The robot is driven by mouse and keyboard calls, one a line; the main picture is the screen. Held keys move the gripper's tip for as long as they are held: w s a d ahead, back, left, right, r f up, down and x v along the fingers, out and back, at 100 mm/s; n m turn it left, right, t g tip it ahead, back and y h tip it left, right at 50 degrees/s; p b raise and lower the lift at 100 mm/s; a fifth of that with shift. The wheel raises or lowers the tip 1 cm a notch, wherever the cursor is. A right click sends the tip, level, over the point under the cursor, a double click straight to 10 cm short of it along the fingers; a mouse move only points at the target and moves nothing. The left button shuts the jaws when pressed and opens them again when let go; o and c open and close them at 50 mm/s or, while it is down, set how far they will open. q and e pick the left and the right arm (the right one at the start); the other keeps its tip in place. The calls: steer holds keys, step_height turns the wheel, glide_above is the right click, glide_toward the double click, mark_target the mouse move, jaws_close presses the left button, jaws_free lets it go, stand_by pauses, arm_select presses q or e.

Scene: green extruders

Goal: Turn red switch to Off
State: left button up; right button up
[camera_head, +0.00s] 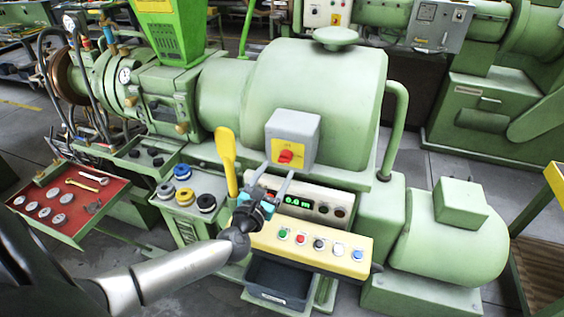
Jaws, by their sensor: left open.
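The red switch (287,156) sits on a yellow plate on the front of a grey box (295,130), which is fixed to the green extruder housing (312,80). Its lettering is too small to read. My left gripper (270,178) is open and empty, with its two fingers pointing up towards the box. The fingertips show just below and to the left of the switch; I cannot tell whether the right finger touches the box. My right gripper is not in view.
A yellow lever (227,160) stands just left of my gripper. Below are a display panel (312,204) and a yellow button panel (310,245). A red tray (70,200) with metal parts is at left. A green motor (450,235) is at right.

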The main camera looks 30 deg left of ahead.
mark_target(282, 163)
arm_select(q)
steer(key=shift+w+a, duration=0.2)
steer(key=shift+w, duration=0.9)
steer(key=shift+w+a, duration=0.2)
steer(key=shift+w, duration=0.9)
jaws_close()
